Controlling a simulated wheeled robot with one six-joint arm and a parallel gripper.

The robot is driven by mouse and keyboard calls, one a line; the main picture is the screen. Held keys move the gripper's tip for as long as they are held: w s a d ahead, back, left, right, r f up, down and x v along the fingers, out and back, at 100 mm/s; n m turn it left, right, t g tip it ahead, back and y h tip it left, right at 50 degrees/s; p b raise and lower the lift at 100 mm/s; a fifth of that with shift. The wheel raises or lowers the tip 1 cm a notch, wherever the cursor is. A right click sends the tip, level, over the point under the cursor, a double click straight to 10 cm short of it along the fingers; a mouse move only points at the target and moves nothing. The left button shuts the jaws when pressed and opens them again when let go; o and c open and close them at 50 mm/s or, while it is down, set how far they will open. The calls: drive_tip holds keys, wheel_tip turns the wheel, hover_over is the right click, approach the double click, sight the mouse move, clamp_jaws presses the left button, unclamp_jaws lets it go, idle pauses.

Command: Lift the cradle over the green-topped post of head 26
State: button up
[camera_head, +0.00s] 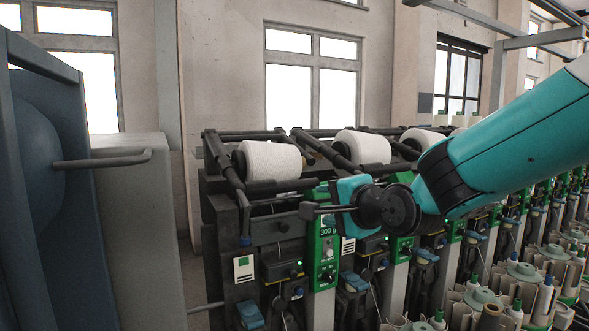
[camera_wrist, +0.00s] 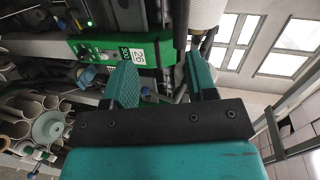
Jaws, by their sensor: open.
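The green-topped post (camera_head: 326,250) has a green panel marked "300 g". In the wrist view its green panel (camera_wrist: 112,50) carries the label 26, seen turned round. The dark cradle (camera_head: 228,165) holds a white cone (camera_head: 270,160) to the left of and above the post; part of the cone shows in the wrist view (camera_wrist: 205,12). My gripper (camera_head: 336,196) is in front of the upper part of the post. In the wrist view its fingers (camera_wrist: 158,72) are apart. Dark bars lie beyond the gap; I cannot tell whether the fingers touch them.
More heads with white cones (camera_head: 362,147) run on to the right. Trays of tubes and green-capped pieces (camera_head: 480,298) stand low at the right. A grey cabinet with a bar handle (camera_head: 105,160) stands at the left. A clear strip lies between cabinet and machine.

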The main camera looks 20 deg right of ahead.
sight(300, 185)
drive_tip(key=shift+m+t, duration=0.6)
drive_tip(key=shift+m, duration=0.3)
drive_tip(key=p+x, duration=0.2)
drive_tip(key=x, duration=0.3)
drive_tip(key=d+r+p+x, duration=0.1)
drive_tip(key=p+x, duration=0.1)
drive_tip(key=x, duration=0.4)
drive_tip(key=r+p+x, duration=0.1)
drive_tip(key=p+x, duration=0.2)
drive_tip(key=x, duration=0.3)
drive_tip(key=shift+w+d+r, duration=0.1)
drive_tip(key=shift+w+d, duration=0.3)
drive_tip(key=shift+w+a+f, duration=0.1)
drive_tip(key=shift+w+f, duration=0.1)
drive_tip(key=shift+w, duration=0.3)
